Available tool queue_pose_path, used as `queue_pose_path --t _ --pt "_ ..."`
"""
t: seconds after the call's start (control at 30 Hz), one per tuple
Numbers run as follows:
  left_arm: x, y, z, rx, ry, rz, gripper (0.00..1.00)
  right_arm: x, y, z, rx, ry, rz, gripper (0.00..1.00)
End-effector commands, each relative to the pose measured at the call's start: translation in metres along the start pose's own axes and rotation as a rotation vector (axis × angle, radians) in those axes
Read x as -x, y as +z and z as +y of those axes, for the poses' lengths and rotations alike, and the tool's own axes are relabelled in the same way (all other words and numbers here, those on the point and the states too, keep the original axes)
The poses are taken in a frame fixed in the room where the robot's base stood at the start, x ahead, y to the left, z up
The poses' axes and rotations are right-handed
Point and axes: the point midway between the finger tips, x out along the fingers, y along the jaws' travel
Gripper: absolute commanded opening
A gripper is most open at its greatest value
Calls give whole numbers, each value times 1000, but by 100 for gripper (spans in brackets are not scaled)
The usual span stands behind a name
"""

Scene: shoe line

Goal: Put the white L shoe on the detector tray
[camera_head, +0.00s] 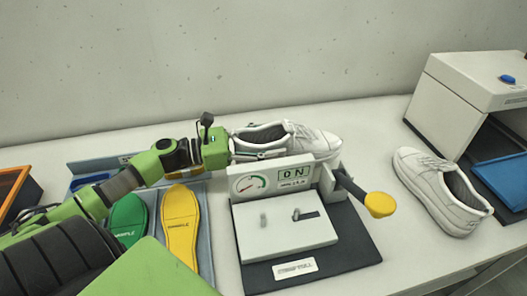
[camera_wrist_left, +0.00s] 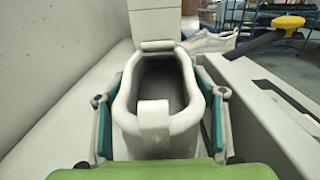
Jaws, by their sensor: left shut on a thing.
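My left gripper (camera_head: 236,147) reaches in from the left, behind the gauge machine. It is shut on a white shoe (camera_head: 315,142) by the heel end, with the toe pointing right. In the left wrist view, the two teal-padded fingers (camera_wrist_left: 160,100) press on both sides of the shoe's heel collar (camera_wrist_left: 188,72). The gauge machine hides the shoe's lower part, so I cannot tell whether it touches the table. A second white shoe (camera_head: 437,187) lies on the table at the right. The blue detector tray (camera_head: 500,176) sits at the opening of the white detector box (camera_head: 458,88). No L mark is readable. My right gripper is not in view.
The gauge machine (camera_head: 285,222) on its dark base has a lever with a yellow knob (camera_head: 380,204) jutting right. A green insole (camera_head: 129,218) and a yellow insole (camera_head: 180,222) lie left of it. An orange-rimmed bin (camera_head: 17,189) stands far left. Free table lies around the second shoe.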

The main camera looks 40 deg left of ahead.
Motion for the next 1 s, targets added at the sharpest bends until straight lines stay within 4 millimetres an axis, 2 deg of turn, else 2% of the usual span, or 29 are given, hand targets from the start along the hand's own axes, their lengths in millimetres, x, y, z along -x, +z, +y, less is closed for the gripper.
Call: queue_pose_path --t 0.4,0.77,0.8,1.0 --pt "0 -47 0 0 0 -3 32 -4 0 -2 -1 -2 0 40" --pt "0 -50 0 -1 -1 -4 32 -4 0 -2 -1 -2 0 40" --pt "0 -51 0 -1 -1 -1 71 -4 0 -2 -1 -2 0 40" --pt "0 -51 0 -1 -1 -1 71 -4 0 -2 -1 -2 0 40"
